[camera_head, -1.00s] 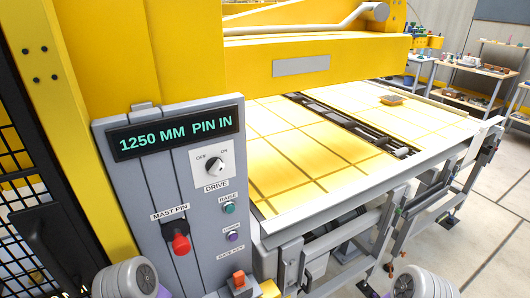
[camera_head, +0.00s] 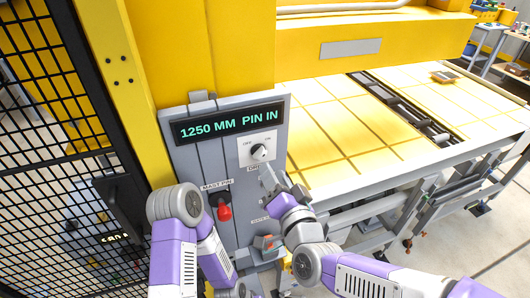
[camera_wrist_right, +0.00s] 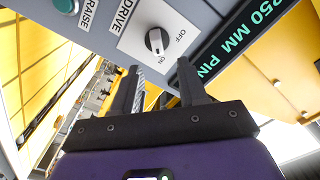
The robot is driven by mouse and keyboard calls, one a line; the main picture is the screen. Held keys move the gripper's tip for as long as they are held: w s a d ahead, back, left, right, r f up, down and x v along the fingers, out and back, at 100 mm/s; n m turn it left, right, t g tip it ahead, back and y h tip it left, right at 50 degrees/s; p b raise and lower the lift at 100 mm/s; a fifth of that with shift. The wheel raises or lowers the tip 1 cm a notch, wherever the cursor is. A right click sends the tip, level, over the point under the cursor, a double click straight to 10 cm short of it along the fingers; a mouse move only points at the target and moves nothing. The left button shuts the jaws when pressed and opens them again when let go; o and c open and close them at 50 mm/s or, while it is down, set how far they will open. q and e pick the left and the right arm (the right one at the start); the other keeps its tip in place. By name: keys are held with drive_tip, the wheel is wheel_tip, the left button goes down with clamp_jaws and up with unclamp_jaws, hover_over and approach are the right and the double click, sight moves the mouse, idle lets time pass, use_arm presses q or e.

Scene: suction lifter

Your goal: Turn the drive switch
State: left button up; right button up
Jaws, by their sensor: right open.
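The drive switch (camera_head: 259,152) is a dark round knob on a white plate marked OFF and ON, on the grey control panel (camera_head: 190,158). It also shows close up in the right wrist view (camera_wrist_right: 155,41); I cannot tell for sure which mark it points to. My right gripper (camera_head: 269,176) is just below the knob in the head view. In the right wrist view its two fingers (camera_wrist_right: 158,67) are spread, with nothing between them, and the knob lies beyond the tips, apart from them. My left arm shows at the lower left, but its gripper is not visible.
The panel display (camera_head: 228,123) reads 1250 MM PIN IN. A red mast pin handle (camera_head: 224,211) sits lower left of the knob. The teal RAISE button (camera_wrist_right: 65,4) is near the knob. A black mesh guard (camera_head: 50,100) stands left; the yellow-topped table (camera_head: 340,120) lies right.

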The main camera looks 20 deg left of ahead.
sight(263, 156)
drive_tip(key=p+x, duration=0.1)
drive_tip(key=x, duration=0.6)
drive_tip(key=shift+d+f, duration=0.1)
clamp_jaws()
